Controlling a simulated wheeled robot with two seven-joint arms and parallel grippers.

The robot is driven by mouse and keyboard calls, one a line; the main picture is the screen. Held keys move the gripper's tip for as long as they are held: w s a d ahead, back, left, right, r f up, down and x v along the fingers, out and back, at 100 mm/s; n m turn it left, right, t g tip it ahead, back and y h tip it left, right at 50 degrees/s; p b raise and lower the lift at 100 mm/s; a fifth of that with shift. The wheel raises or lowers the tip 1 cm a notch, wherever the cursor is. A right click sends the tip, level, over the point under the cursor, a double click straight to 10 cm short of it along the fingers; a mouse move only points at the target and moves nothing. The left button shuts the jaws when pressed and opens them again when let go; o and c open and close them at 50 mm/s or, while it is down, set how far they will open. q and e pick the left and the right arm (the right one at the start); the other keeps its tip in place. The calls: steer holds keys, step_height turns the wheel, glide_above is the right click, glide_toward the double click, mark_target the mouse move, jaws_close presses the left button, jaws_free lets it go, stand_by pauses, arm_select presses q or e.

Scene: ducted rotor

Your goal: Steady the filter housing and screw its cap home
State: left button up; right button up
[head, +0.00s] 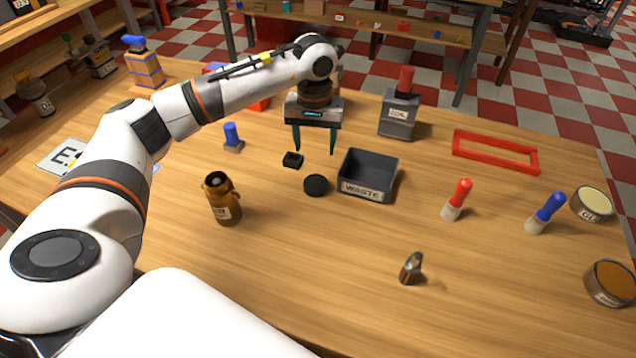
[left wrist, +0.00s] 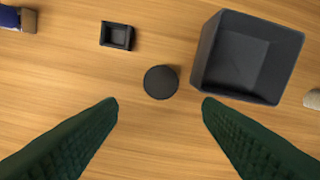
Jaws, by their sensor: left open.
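A brown, jar-like body (head: 222,205), which I take for the filter housing, stands upright on the table left of centre in the head view. Its top looks dark and open, and it bears a pale label. A round black disc, which I take for the cap (head: 316,185), lies flat on the table to its right; it also shows in the left wrist view (left wrist: 161,82). My left gripper (head: 314,152) is open and empty, pointing down above the table by the cap. In the left wrist view its two green fingers are wide apart, with the cap between and beyond their tips.
A grey WASTE bin (head: 368,178) stands close right of the cap. A small black square tray (head: 292,160) and a blue-handled tool (head: 233,137) lie to the left. Red and blue brushes (head: 458,198), a metal piece (head: 411,268) and a red frame (head: 495,152) are further right. The front middle is clear.

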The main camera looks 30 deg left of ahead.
arm_select(q)
steer(key=p, duration=0.1)
glide_above(316, 183)
steer(key=shift+a+f, duration=0.15)
steer(key=shift+f, duration=3.25)
steer(key=shift+f, duration=0.1)
step_height(316, 183, down, 5)
steer(key=shift+p, duration=0.8)
steer(key=c, duration=0.6)
